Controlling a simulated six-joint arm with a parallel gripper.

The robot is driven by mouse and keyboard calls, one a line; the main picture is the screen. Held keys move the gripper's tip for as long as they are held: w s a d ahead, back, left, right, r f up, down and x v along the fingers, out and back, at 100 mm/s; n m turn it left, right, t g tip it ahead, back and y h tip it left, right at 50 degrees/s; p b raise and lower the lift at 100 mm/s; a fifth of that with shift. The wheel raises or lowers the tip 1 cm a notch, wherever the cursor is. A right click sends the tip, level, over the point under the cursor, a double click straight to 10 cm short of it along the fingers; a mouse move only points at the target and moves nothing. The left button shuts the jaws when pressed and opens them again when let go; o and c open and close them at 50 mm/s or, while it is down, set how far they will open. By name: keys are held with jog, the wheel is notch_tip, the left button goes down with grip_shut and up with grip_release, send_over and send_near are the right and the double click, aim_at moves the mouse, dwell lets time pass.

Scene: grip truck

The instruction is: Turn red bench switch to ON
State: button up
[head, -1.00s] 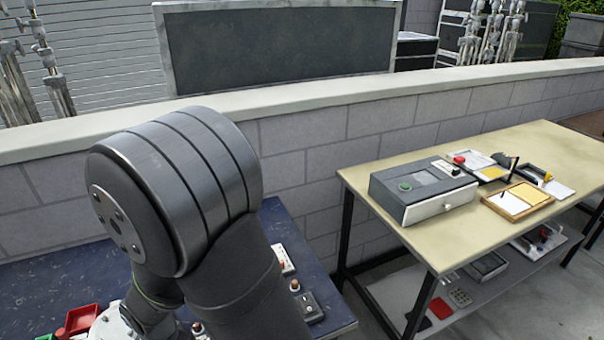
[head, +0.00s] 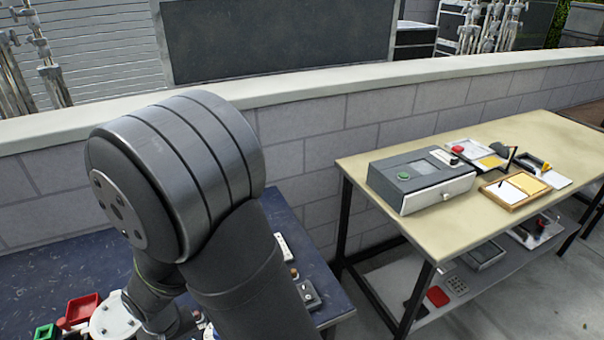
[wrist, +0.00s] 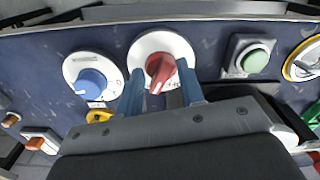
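The red switch (wrist: 160,72) is a rotary knob on a round white plate (wrist: 152,40) on the dark blue bench panel, in the upper middle of the wrist view. Its narrow grip looks tilted a little from upright; the labels on the plate are too small to read and partly covered. My gripper (wrist: 165,86) has its two blue fingers on either side of the knob's lower part. A gap shows on the left; the right finger is very close to the knob, and contact cannot be told. The head view does not show the gripper or the switch.
A blue knob (wrist: 91,84) is left of the red switch, and a green button (wrist: 255,61) is right of it. A red tray (head: 80,309) and a small control box (head: 308,293) sit on the blue bench. A beige table (head: 355,172) stands at right.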

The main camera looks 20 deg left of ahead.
dwell(0.3)
jog(key=o, duration=0.6)
jog(key=shift+o, duration=0.2)
jog(key=s+a+r+n+t+h, duration=0.1)
jog(key=a+r+n+h, duration=0.1)
jog(key=a+r+n, duration=0.35)
jog(key=s+a+r+n+t+h, duration=0.1)
jog(key=a+r+n+h, duration=0.1)
jog(key=r+n, duration=0.6)
jog(key=d+f, duration=0.2)
jog(key=f, duration=0.2)
jog(key=w+d+f+m, duration=0.1)
jog(key=d+f, duration=0.1)
jog(key=f, duration=0.3)
jog(key=w+d+f+m, duration=0.1)
jog(key=d+f, duration=0.1)
jog(key=f, duration=0.2)
jog(key=shift+w+d+f+m, duration=0.1)
jog(key=shift+d+f+m, duration=0.15)
jog(key=shift+d, duration=0.05)
